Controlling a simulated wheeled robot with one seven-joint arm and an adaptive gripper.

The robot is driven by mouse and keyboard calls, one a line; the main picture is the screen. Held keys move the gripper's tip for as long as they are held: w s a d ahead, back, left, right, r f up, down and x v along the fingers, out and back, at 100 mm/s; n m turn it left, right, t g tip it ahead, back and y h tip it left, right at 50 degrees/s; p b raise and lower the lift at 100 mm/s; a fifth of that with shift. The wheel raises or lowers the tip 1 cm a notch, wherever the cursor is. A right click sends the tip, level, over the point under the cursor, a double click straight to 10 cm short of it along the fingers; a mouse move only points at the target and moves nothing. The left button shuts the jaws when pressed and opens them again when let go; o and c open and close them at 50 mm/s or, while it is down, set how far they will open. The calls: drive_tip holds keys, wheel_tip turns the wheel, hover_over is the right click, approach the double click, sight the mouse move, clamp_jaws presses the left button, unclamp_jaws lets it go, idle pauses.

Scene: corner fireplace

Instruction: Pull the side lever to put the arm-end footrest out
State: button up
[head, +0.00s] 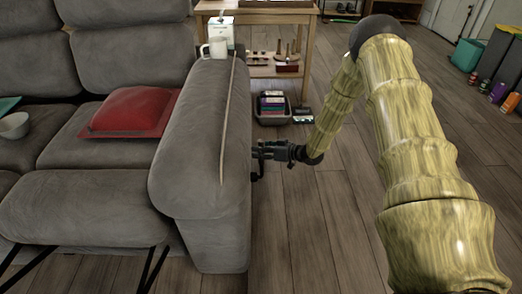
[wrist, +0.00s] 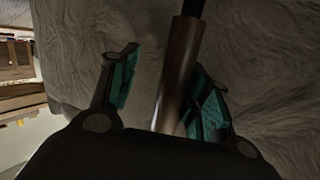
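The grey sofa's near arm (head: 228,110) runs down the middle of the head view. My gripper (head: 257,152) is at the arm's outer right side. In the wrist view, the side lever (wrist: 178,75), a brown handle on a dark shaft, passes between the teal-padded fingers of my gripper (wrist: 165,68). The fingers are apart. The left finger shows a gap to the lever; the right one is close, and contact cannot be told. The arm-end footrest (head: 95,205) is a grey padded panel at about seat height before the seat, with black struts below.
A red cushion (head: 132,109) lies on the seat. A white mug (head: 217,47), a carton (head: 221,28) and a thin stick (head: 228,115) are on the sofa arm. A grey bin (head: 272,108) stands on the floor beyond my gripper.

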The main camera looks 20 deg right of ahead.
drive_tip(key=v, duration=1.2)
drive_tip(key=shift+w+d, duration=0.1)
